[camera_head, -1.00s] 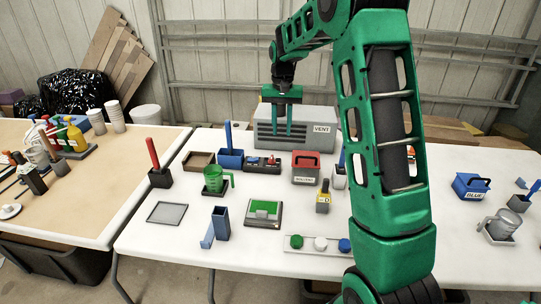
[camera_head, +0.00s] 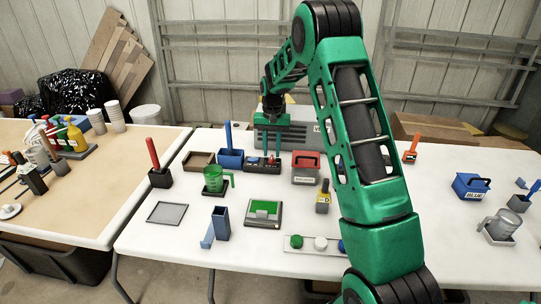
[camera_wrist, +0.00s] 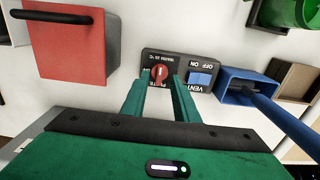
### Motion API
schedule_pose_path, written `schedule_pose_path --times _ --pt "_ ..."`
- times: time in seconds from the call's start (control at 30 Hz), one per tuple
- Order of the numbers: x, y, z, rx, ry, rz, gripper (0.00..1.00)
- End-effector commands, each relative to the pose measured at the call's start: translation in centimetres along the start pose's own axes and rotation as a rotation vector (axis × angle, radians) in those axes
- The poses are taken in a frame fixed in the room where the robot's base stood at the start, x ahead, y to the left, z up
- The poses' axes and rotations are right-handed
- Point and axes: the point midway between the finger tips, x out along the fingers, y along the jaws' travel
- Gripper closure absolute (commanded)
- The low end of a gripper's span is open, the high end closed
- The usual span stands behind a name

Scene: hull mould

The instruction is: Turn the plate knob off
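The dark control panel (camera_head: 252,167) lies on the white table in front of the vent box. The wrist view shows the panel (camera_wrist: 179,62) with a red round knob (camera_wrist: 160,75) labelled PLATE and a blue VENT rocker switch (camera_wrist: 199,79) beside it. My gripper (camera_head: 271,155) is over the panel's right part, pointing down. In the wrist view my gripper (camera_wrist: 158,86) is open, with one finger on each side of the red knob and a gap between them. I cannot tell whether the fingers touch the knob, or its exact setting.
A red box with a dark handle (camera_wrist: 70,45) stands close to the panel on one side. A blue holder (camera_wrist: 233,78) with a long blue handle stands close on the other. The grey vent box (camera_head: 305,140) is behind. A green cup (camera_head: 212,180) stands in front.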

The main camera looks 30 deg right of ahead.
Motion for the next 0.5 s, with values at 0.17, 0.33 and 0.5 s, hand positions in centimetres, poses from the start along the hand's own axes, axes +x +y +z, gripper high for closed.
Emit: schedule_pose_path --times 0.17,0.33,0.5 --pt "1.6 0.0 0.0 0.000 -0.001 0.000 0.73" --pt "2.0 0.0 0.0 0.000 0.001 0.000 0.73" --pt "1.9 0.0 0.0 0.000 0.001 0.000 0.73"
